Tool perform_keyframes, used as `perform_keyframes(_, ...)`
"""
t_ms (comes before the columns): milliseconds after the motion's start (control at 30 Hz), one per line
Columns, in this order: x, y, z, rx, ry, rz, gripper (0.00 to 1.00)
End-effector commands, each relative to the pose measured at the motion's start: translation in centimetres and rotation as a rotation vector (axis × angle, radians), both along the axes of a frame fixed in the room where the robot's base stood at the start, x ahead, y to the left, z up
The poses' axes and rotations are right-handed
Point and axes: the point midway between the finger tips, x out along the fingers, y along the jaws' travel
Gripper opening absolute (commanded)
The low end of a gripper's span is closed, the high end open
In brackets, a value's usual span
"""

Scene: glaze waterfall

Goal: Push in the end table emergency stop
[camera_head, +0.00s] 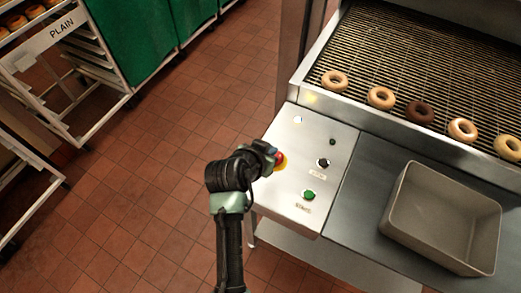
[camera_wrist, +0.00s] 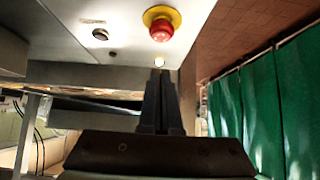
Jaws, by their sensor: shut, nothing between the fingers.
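The emergency stop is a red mushroom button with a yellow ring (camera_head: 282,161), at the left edge of a metal control panel (camera_head: 290,200). In the wrist view the red button (camera_wrist: 160,31) shows whole, ahead of my fingertips. My gripper (camera_head: 273,153) is at the panel's left edge and partly covers the button in the head view. In the wrist view my gripper (camera_wrist: 160,78) has its two dark fingers together, with nothing between them. The fingertips appear apart from the button; the exact gap is hard to tell.
The panel also carries a green start button (camera_head: 309,195), a black button (camera_head: 323,163) and small lights. A wire conveyor with several donuts (camera_head: 381,97) lies behind it. A grey bin (camera_head: 440,220) stands at right. Racks (camera_head: 60,60) and green curtains (camera_head: 150,35) are at left; open tile floor lies between.

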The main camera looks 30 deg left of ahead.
Motion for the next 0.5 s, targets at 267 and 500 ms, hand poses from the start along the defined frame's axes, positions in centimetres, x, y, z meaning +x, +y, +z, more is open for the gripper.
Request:
perform_keyframes(267,-3.1,0.1,3.2,0.001,-0.003,0.001,0.0)
perform_keyframes(500,-4.0,0.1,4.2,-0.001,-0.004,0.001,0.0)
